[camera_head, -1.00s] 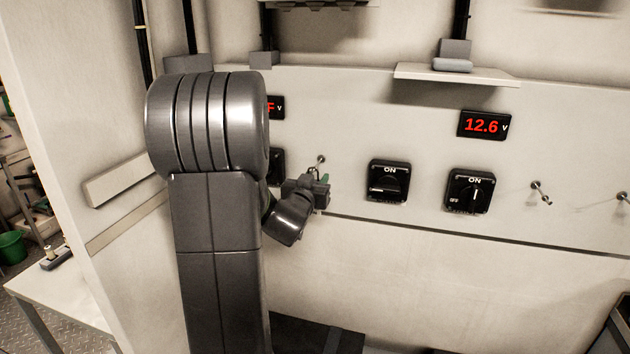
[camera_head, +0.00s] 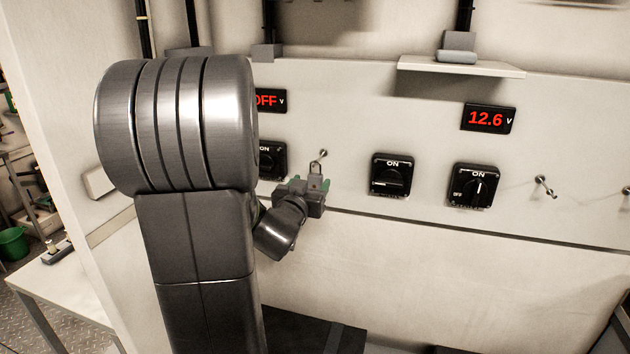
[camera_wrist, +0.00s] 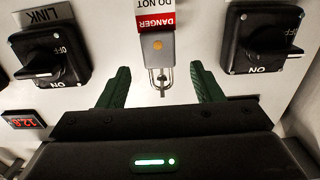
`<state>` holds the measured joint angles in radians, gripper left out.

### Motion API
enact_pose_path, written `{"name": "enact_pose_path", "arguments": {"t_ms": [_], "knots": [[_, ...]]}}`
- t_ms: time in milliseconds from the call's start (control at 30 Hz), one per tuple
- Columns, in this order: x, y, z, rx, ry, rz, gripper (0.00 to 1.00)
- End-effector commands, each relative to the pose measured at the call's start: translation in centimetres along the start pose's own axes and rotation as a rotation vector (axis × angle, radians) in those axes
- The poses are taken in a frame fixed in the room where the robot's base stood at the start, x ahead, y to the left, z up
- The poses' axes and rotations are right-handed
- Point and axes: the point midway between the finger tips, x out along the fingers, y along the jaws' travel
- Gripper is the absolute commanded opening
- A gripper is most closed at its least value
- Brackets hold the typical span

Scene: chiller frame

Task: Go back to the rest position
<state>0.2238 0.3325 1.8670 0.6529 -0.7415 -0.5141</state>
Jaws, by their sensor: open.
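My gripper (camera_wrist: 157,88) is open in the wrist view, its two green fingers apart. A padlock (camera_wrist: 160,60) with a red and white danger tag (camera_wrist: 156,15) shows between and beyond the fingertips, and neither finger appears to touch it. In the head view my gripper (camera_head: 312,186) is in front of the panel, just below a hook (camera_head: 322,155) on which the padlock (camera_head: 316,171) seems to hang. My own arm fills the left of the head view.
The panel has rotary switches (camera_head: 392,175), (camera_head: 477,186) and (camera_head: 270,160). Displays read OFF (camera_head: 269,100) and 12.6 (camera_head: 487,118). A shelf (camera_head: 460,65) juts out at upper right. Another hook (camera_head: 544,186) is at right. A side wall (camera_head: 75,110) stands left.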

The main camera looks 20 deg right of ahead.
Motion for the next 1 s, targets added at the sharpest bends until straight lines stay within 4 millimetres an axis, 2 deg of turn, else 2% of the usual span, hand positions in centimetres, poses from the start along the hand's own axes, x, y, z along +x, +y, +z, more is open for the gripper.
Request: {"name": "enact_pose_path", "arguments": {"t_ms": [33,200,400,600,1000], "knots": [[-1.1,-0.1,0.1,0.001,0.002,-0.003,0.60],[-4.2,-0.1,0.0,0.002,0.003,-0.002,0.60],[-6.6,-0.1,0.0,0.001,0.001,-0.002,0.60],[-7.4,0.0,0.0,0.000,0.001,0.000,0.60],[-7.0,0.0,0.0,0.000,0.000,0.001,0.60]]}}
